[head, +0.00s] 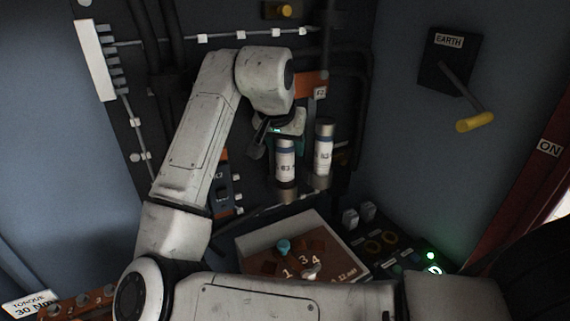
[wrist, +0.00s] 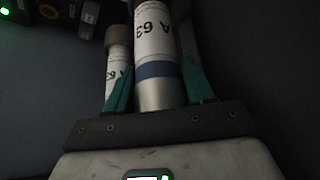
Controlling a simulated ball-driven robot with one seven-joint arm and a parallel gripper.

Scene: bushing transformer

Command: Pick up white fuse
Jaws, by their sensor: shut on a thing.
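My gripper (head: 280,128) is shut on a white fuse (head: 286,162) with a blue band and a metal end cap. The fuse hangs upright below the gripper, in front of the dark panel. In the wrist view, the teal fingers (wrist: 158,82) stand on both sides of the fuse (wrist: 155,40), at its metal cap and blue band. Its print reads "A 63", upside down. A second white fuse (head: 324,150) stands upright just to the right, apart from the gripper. It also shows in the wrist view (wrist: 117,75), left of the held fuse. I cannot tell whether the held fuse touches a clip.
An open tray (head: 250,243) with a brown floor and small parts lies below. An orange plate (head: 312,84) is behind the gripper. A black EARTH switch (head: 450,62) with a yellow-tipped handle is on the right wall. Dark cables run beside the panel.

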